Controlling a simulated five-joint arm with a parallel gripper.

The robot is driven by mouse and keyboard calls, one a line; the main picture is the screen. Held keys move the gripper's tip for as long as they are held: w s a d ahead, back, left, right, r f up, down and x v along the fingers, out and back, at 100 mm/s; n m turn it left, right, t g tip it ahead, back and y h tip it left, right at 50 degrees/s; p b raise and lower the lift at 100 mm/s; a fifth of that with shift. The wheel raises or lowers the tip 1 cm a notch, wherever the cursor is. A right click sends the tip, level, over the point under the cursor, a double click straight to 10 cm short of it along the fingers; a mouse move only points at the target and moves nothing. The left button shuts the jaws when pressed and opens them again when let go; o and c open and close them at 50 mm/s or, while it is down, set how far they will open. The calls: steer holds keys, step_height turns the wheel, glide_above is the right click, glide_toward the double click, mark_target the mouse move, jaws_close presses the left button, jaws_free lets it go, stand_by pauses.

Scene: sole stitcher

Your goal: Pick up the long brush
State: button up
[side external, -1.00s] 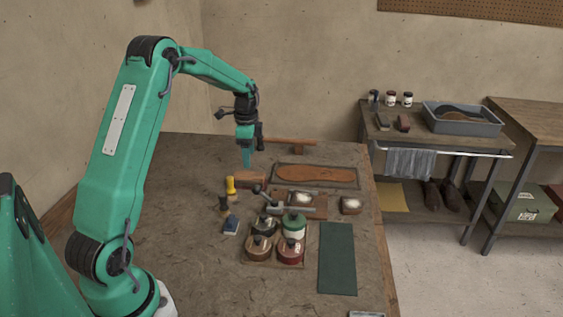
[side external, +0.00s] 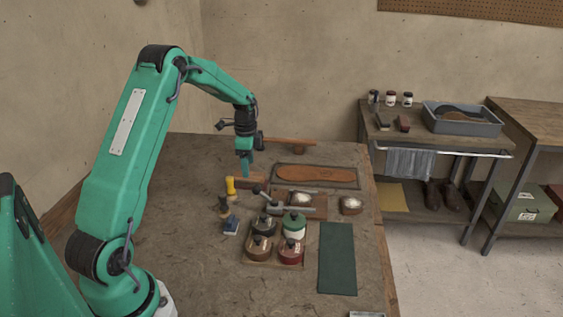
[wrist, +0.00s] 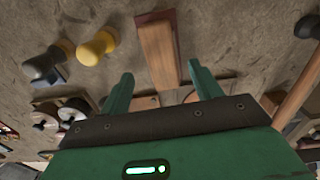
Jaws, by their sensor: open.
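A long wooden block with a dark red end (wrist: 158,48), which looks like the long brush, lies on the bench in the wrist view. It also shows in the side view as a brown block (side external: 256,184), partly hidden by my gripper. My gripper (side external: 245,174) points down just above it. In the wrist view my gripper (wrist: 160,76) has its two green fingers spread apart, one on each side of the block's line. Nothing is held. Whether the fingertips reach down beside the block cannot be told.
A yellow-handled tool (side external: 231,186) and a dark-handled one (side external: 223,205) stand close by on the left. A hammer (side external: 290,140) lies behind. Several lidded tins (side external: 292,228), a leather sole (side external: 318,174) and a green mat (side external: 337,258) are to the right. The front left bench is clear.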

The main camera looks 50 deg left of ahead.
steer(key=shift+a+f, duration=0.15)
steer(key=shift+f, duration=2.35)
steer(key=shift+w, duration=0.1)
steer(key=c, duration=1.1)
steer(key=shift+r, duration=0.15)
steer(key=shift+r, duration=0.5)
steer(key=r, duration=0.3)
steer(key=shift+d+r, duration=0.15)
steer(key=shift+d, duration=0.15)
steer(key=d+r, duration=0.6)
steer(key=d, duration=0.5)
steer(key=shift+r, duration=0.2)
